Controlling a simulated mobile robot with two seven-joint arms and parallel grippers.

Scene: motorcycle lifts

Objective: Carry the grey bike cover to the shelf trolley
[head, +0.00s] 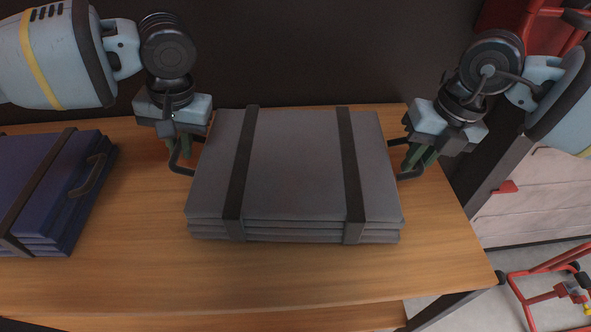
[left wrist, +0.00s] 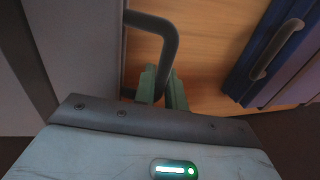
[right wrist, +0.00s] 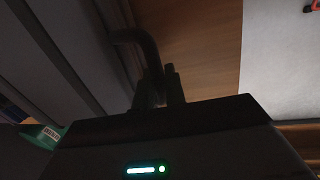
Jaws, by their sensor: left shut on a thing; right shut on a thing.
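The grey bike cover (head: 295,165) is a folded, layered bundle with two dark straps and a dark handle at each side. It lies on, or just over, the wooden top (head: 130,270); I cannot tell if there is a gap. My left gripper (head: 178,160) is shut on its left handle (left wrist: 170,45), whose bar passes between the green fingers (left wrist: 163,88). My right gripper (head: 415,160) is shut on its right handle (right wrist: 145,50), dark in the right wrist view. The shelf trolley cannot be made out for sure.
A blue folded bundle (head: 50,190) with a strap and handle lies at the left on the same wooden top. A red tubular frame (head: 545,290) stands on the pale floor at the lower right. The wood in front of the cover is clear.

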